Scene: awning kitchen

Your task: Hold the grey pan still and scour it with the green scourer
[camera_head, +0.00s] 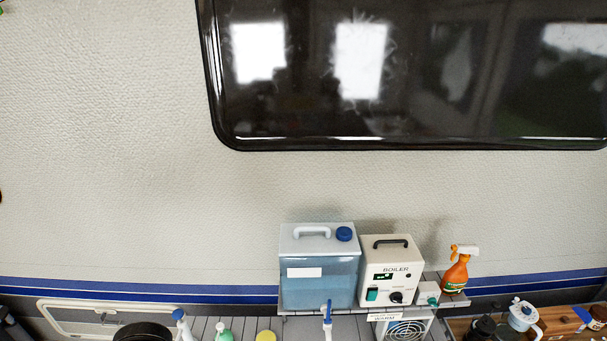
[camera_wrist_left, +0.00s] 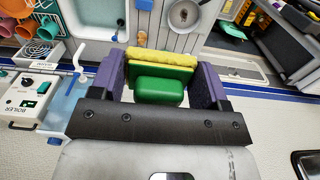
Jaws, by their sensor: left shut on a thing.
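My left gripper (camera_wrist_left: 160,70) shows in the left wrist view, its two purple fingers shut on the green scourer (camera_wrist_left: 159,92). The scourer is a green block with a yellow layer (camera_wrist_left: 165,57) along its far side. A round grey pan (camera_wrist_left: 183,14) lies on the slatted counter beyond the fingers, apart from the scourer and partly cut by the top edge. I cannot pick out the grey pan for sure in the head view. Neither gripper shows in the head view, and my right gripper is in no view.
A blue water container (camera_head: 318,272), a boiler (camera_head: 391,270) and an orange spray bottle (camera_head: 456,272) stand along the wall. A dark window (camera_head: 400,70) is above. In the left wrist view, a pale basin (camera_wrist_left: 92,32) lies left of the pan, with cups at far left.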

